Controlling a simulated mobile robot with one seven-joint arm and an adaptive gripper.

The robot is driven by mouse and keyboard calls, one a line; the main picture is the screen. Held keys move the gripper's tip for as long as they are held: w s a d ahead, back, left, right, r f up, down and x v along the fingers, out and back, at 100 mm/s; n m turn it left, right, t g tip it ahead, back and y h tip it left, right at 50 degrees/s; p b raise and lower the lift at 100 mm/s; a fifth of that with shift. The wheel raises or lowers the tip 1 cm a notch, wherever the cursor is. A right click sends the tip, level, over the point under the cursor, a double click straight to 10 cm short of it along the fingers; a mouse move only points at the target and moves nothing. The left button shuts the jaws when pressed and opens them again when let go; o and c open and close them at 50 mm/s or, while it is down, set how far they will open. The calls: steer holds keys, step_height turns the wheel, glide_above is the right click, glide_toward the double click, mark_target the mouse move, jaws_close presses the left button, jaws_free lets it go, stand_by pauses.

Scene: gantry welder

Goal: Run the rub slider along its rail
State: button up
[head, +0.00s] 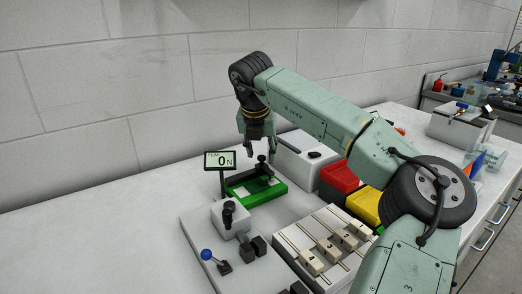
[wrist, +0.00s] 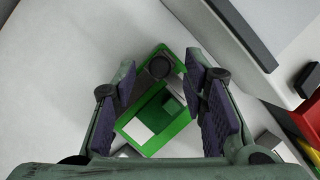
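A green tray-like fixture (head: 268,194) stands on the bench, with a white patch and a dark upright knob (head: 262,160) at its back end; I take this knob for the rub slider. In the wrist view the green fixture (wrist: 176,128) lies below my fingers, and the round dark knob top (wrist: 160,66) shows between and beyond them. My gripper (head: 259,148) points down just above the knob. It is open, with a finger on either side of the fixture in the wrist view (wrist: 163,100). I cannot tell any contact with the knob.
A display reading 0 N (head: 220,161) stands just left of the fixture. A white box (head: 303,155), a red bin (head: 340,177) and a yellow bin (head: 364,206) stand right. Numbered sliders on rails (head: 322,247) and a blue-knobbed lever (head: 207,255) lie in front. The bench at left is clear.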

steer(key=shift+w+f, duration=0.15)
steer(key=shift+f, duration=0.25)
jaws_close()
stand_by(0.7)
